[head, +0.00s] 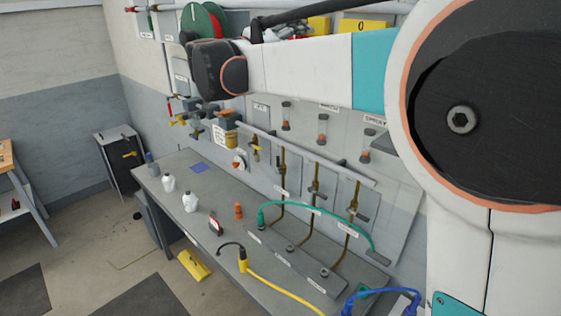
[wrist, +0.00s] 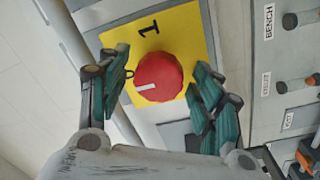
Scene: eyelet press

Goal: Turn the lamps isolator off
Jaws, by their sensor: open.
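In the wrist view a round red knob (wrist: 164,74) sits on a yellow plate (wrist: 194,37) marked "1". A white line on the knob points to the left of the picture, away from the "1". No label naming this switch as the lamps isolator is readable. My gripper (wrist: 160,68) is open, with one dark green finger on each side of the knob. I cannot tell whether either finger touches it. In the head view my gripper is hidden by my arm. Yellow plates show at the top there, one (head: 365,26) marked "0"; their knobs are hidden.
A panel right of the knob carries a "BENCH" label (wrist: 268,22) and small switches (wrist: 290,20). In the head view a grey bench (head: 180,222) below holds white bottles (head: 190,202), a green hose (head: 315,210) and a yellow cable (head: 280,288). A pipe (wrist: 70,45) runs left of the plate.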

